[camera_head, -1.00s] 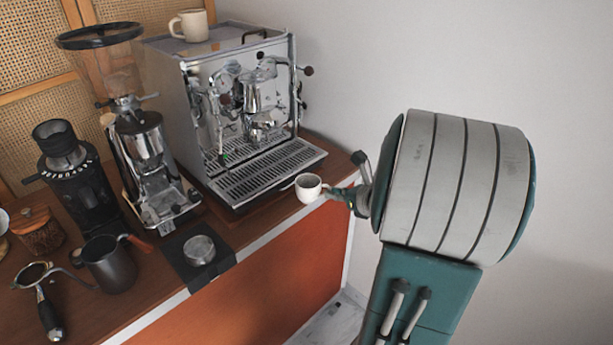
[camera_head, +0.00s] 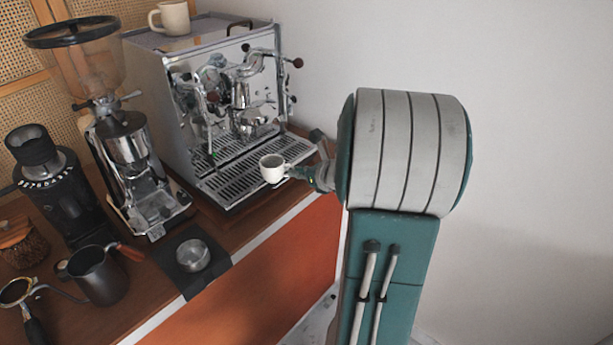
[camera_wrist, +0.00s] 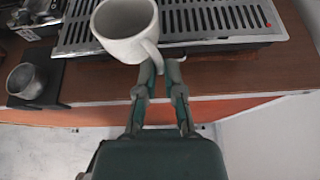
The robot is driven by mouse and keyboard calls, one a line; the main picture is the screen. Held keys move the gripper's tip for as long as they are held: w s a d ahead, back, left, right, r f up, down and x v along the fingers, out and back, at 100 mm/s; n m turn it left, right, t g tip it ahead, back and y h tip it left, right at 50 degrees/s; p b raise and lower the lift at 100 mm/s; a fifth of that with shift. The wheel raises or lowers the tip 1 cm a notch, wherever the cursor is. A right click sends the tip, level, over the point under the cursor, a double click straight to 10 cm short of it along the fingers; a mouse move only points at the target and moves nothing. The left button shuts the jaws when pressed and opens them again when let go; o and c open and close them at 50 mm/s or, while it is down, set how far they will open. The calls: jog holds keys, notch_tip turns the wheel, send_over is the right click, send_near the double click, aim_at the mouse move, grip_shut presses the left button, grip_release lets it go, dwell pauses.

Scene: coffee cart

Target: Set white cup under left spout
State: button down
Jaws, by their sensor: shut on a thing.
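The white cup (camera_head: 272,169) is upright and held at the front edge of the espresso machine's drip tray (camera_head: 228,185). My gripper (camera_head: 296,173) is shut on the cup's handle side, to the cup's right in the head view. In the wrist view the cup (camera_wrist: 126,27) hangs just ahead of my gripper (camera_wrist: 160,68), with its handle between the fingertips and the drip tray grate (camera_wrist: 215,20) behind it. The espresso machine's group head (camera_head: 243,118) is above and behind the cup. The separate spouts are too small to tell apart.
A cream mug (camera_head: 174,18) stands on top of the machine. The drip tray's grate is clear.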

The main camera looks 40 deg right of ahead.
aim_at(281, 163)
jog(key=shift+w+a+f, duration=0.1)
jog(key=shift+w+a, duration=0.05)
jog(key=shift+w, duration=1.15)
jog(key=shift+w+a+f, duration=0.1)
jog(key=shift+w, duration=1.25)
jog(key=shift+w+a+f, duration=0.1)
jog(key=shift+w+a, duration=0.05)
jog(key=shift+w, duration=1.15)
jog(key=shift+s+f, duration=0.15)
jog(key=shift+f, duration=0.05)
jog(key=c, duration=0.7)
grip_release()
jog(key=shift+s, duration=0.1)
jog(key=v, duration=1.1)
jog(key=shift+s+a+r, duration=0.1)
jog(key=shift+s+r, duration=0.1)
jog(key=shift+s, duration=0.15)
